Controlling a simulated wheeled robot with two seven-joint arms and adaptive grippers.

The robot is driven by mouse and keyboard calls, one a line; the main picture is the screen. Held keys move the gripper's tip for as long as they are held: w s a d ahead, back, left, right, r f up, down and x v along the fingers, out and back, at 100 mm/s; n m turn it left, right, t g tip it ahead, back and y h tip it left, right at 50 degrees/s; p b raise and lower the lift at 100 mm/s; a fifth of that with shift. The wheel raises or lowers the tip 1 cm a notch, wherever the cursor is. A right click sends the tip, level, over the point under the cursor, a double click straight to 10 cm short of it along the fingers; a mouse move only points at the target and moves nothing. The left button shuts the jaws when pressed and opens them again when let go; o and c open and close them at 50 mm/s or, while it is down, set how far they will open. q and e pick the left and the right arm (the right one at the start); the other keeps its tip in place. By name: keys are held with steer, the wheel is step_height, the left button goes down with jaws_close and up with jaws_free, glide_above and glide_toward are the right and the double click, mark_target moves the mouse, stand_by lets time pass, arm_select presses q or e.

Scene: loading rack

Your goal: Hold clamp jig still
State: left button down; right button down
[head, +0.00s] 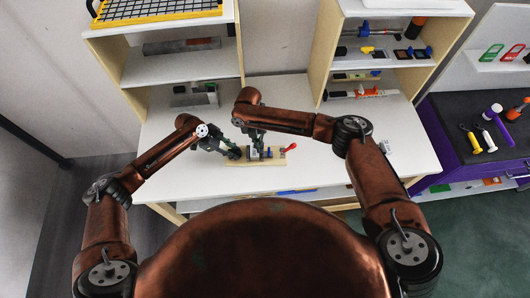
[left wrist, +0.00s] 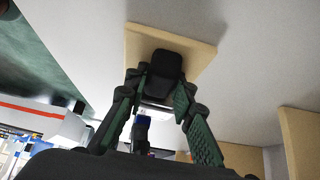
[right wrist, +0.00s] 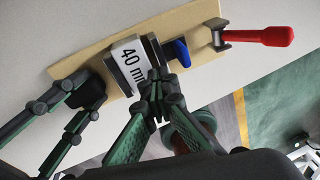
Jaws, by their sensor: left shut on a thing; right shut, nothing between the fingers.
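The clamp jig is a pale wooden board (head: 272,160) near the table's front. In the right wrist view it carries a white block (right wrist: 130,64) marked "40 mm", a blue part (right wrist: 179,51) and a red-handled clamp (right wrist: 262,37). A black block (left wrist: 155,65) stands at the board's other end. My left gripper (left wrist: 158,88) is shut on this black block, one finger on each side. My right gripper (right wrist: 158,84) is shut and empty, its tips close to the labelled block; whether they touch it I cannot tell.
A white table (head: 170,127) surrounds the jig, with free room to its left. Shelves with tools stand behind on the left (head: 180,62) and right (head: 385,62). A dark side bench (head: 470,125) with hand tools is at the right.

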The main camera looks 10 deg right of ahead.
steer(key=shift+a, duration=0.1)
stand_by(0.3)
steer(key=shift+w+a+f, duration=0.1)
steer(key=shift+a+f, duration=0.05)
steer(key=shift+a, duration=0.15)
steer(key=shift+a, duration=0.2)
steer(key=shift+a+f, duration=0.1)
steer(key=shift+a, duration=0.2)
steer(key=shift+a, duration=0.1)
stand_by(0.5)
steer(key=shift+w+a+f, duration=0.15)
steer(key=shift+a, duration=0.2)
steer(key=c, duration=2.6)
jaws_free()
steer(key=shift+c, duration=0.2)
steer(key=o, duration=0.4)
steer(key=shift+o, duration=0.2)
